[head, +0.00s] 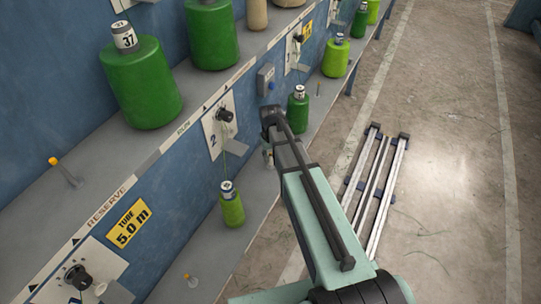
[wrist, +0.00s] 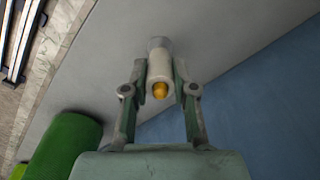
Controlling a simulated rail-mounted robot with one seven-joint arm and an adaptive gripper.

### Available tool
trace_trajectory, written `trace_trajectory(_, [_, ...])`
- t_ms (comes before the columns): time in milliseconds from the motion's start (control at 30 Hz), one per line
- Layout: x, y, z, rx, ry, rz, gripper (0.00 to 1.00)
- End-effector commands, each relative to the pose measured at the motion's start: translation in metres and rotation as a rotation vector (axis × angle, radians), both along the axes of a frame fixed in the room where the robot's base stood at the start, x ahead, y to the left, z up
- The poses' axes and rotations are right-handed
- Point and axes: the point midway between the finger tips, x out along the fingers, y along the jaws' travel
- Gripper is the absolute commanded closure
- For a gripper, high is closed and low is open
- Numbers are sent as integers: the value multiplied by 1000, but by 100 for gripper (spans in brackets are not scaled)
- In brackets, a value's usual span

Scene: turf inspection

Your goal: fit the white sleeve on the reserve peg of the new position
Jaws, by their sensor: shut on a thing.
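In the wrist view my gripper (wrist: 161,82) is shut on the white sleeve (wrist: 158,66), with one finger on each side. The yellow tip of a peg (wrist: 161,90) shows at the sleeve's near end, so the sleeve appears to be around the peg. A grey cylindrical part shows at the sleeve's far end, against the grey shelf (wrist: 110,60). How far down the sleeve sits cannot be told. In the head view my arm mostly hides the gripper and this peg.
A green spool (wrist: 62,150) stands close to my gripper, lower left in the wrist view. On the lower shelf, green spools stand at the left (head: 231,206) and right (head: 298,110) of my arm. A blue wall (wrist: 255,95) rises beside the shelf. Metal rails (head: 376,185) lie on the floor.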

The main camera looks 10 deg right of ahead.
Motion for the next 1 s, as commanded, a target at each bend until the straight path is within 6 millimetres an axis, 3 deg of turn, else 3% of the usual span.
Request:
trace_trajectory(967, [0, 0, -23, 0, 0, 0, 100])
trace_trajectory(1000, [0, 0, -23, 0, 0, 0, 66])
